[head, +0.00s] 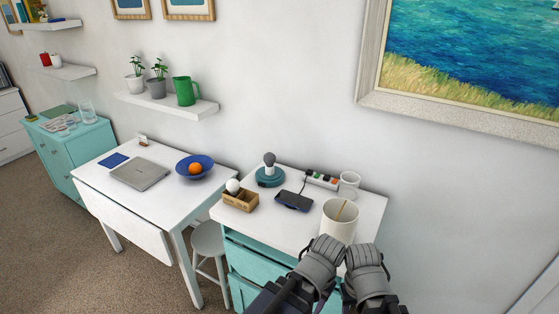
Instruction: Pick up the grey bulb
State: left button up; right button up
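The grey bulb (270,159) stands upright on a round teal base (270,177) at the back of the white-topped cabinet (258,229). My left gripper (326,245) and my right gripper (363,254) are side by side at the cabinet's front right, seen from behind. Both are well apart from the bulb, to its lower right. Their fingertips are not clear, so I cannot tell whether they are open or shut.
A white bulb (233,186) sits in a small wooden box (241,201). A dark phone (293,201), a power strip (321,180), a white cup (349,184) and a large cream pot (339,220) stand right of the grey bulb. The cabinet's front middle is clear.

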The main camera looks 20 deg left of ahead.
aim_at(270, 158)
jog(key=i+j+z, duration=0.15)
jog(key=j+z, duration=0.15)
jog(key=j, duration=0.2)
jog(key=i+j+z, duration=0.25)
jog(key=j, duration=0.25)
jog(key=j+z, duration=0.3)
jog(key=j, duration=0.2)
jog(key=k, duration=0.05)
